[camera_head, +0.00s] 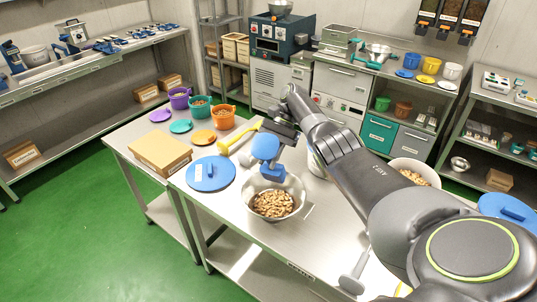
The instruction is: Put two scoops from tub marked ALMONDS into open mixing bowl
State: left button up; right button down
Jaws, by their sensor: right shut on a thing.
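My right gripper (284,133) is shut on a blue scoop (266,147), which it holds above the far rim of an open metal bowl (300,212). Brown nut-like pieces (272,204) lie in the bottom of this bowl. The inside of the scoop is too small to judge. A pale round container (434,182) with light brown pieces in it stands right of my right arm, partly hidden by it. Another light container (317,163) is mostly hidden behind the arm. I can read no ALMONDS marking on any of them. My left gripper is not in view.
A blue lid (211,174) and a cardboard box (160,152) lie left of the bowl. A yellow scoop (239,137) lies behind. Purple, teal and orange tubs (222,118) stand at the far left. A grey scoop (353,278) lies at the front. Bare steel tabletop (235,213) shows left of the bowl.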

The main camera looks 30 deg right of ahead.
aim_at(270, 145)
jog(key=shift+s+r+p, duration=0.1)
jog(key=shift+r+p, duration=0.4)
jog(key=shift+p, duration=0.05)
jog(key=shift+f+t+h+b, duration=0.25)
jog(key=shift+t+h+b, duration=0.05)
jog(key=shift+b, duration=0.1)
jog(key=shift+r+n+t+h+p, duration=0.3)
jog(key=shift+r+t+h, duration=0.15)
jog(key=shift+t+h, duration=0.5)
notch_tip(270, 145, up, 2)
jog(key=t+h, duration=0.3)
jog(key=h, duration=0.1)
jog(key=shift+a+h, duration=0.1)
jog(key=shift+h, duration=0.15)
jog(key=shift+r+n+t+h, duration=0.3)
jog(key=shift+r+t+h, duration=0.4)
jog(key=shift+t+h, duration=0.4)
